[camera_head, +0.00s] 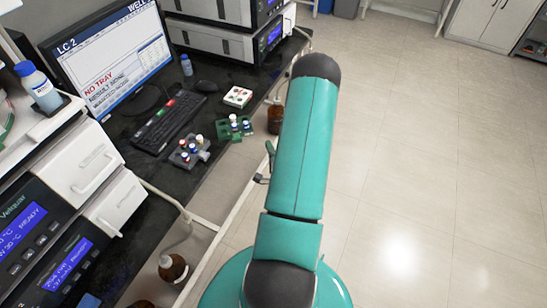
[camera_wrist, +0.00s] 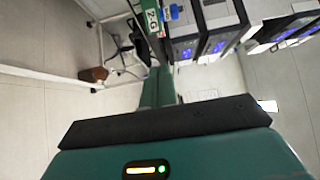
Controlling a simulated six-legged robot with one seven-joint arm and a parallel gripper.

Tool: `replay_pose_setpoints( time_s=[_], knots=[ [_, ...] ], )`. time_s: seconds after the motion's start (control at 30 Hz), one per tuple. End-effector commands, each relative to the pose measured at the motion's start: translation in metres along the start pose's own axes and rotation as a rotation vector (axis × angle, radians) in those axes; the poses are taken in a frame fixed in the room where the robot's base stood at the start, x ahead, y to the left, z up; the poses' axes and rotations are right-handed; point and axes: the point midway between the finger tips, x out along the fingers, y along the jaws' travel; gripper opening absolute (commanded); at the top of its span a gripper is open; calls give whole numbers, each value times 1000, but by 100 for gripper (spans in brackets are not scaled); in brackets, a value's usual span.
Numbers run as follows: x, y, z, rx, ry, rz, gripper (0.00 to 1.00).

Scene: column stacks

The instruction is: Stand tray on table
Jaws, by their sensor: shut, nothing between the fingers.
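On the black bench table (camera_head: 150,207) are three small holders. A grey tray (camera_head: 181,161) with capped vials sits in front of the keyboard. A green tray (camera_head: 224,131) with vials sits near the bench's right edge. A white tray (camera_head: 238,97) with coloured spots lies behind it. Which one the task means, I cannot tell. My gripper (camera_wrist: 158,86) shows in the wrist view as shut, empty teal fingers beyond a dark bar. In the head view my arm hides its end, and no tray is clear in the wrist view.
A monitor (camera_head: 113,58) reading "NO TRAY" and a keyboard (camera_head: 167,120) stand on the bench. Instruments (camera_head: 203,39) stand at the back, others at the left. Brown bottles (camera_head: 173,267) hang or stand beside the bench. Open floor (camera_head: 430,180) lies at the right.

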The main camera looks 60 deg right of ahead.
Motion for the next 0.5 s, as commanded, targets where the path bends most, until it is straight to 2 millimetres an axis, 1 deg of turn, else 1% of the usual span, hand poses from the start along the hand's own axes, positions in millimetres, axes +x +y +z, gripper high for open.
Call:
replay_pose_setpoints(
  time_s=[0.03, 0.13, 0.2, 0.33, 0.5],
  knots=[
    [11, -1, 1, -2, -3, -3, 0],
    [30, -1, 1, -2, -3, -3, 0],
    [38, -1, 13, 0, -6, -2, 0],
    [48, 0, 24, -1, -5, 0, 0],
    [54, 0, 29, -1, -2, -1, 0]
  ],
)
